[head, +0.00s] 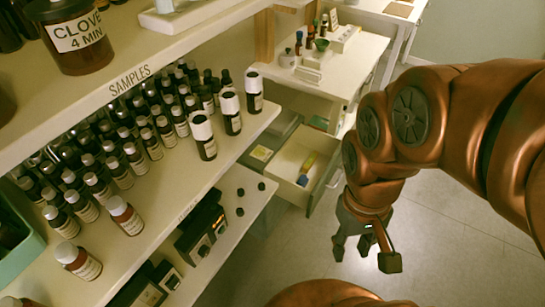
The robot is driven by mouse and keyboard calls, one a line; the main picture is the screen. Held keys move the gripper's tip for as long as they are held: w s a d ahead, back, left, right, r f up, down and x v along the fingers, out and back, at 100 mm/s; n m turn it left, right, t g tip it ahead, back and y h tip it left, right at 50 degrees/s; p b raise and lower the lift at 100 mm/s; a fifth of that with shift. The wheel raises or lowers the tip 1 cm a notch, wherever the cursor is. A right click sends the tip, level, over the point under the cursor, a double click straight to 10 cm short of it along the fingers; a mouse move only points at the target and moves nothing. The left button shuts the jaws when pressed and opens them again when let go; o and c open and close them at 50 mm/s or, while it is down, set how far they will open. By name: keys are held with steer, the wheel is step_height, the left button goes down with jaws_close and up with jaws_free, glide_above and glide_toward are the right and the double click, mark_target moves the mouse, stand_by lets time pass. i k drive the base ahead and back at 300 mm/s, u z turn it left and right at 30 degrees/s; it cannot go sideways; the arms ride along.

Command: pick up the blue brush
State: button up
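A small slim item (306,166), yellowish with a blue end, lies in an open drawer (287,163) near the middle of the head view. It may be the blue brush, but it is too small for me to be sure. My gripper (365,253) hangs to the right of and below the drawer in the picture, over the floor. Its fingers point down and are spread apart, with nothing between them. It is clear of the drawer and of the item.
A shelf (185,172) crowded with capped bottles fills the left, with a lower shelf (232,235) holding dark boxes beneath it. A white desk (345,68) with bottles stands above the drawer. The floor (455,250) at the right is open.

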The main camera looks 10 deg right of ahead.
mark_target(302, 179)
steer(key=u, duration=1.6)
steer(key=k, duration=0.4)
steer(key=z, duration=0.5)
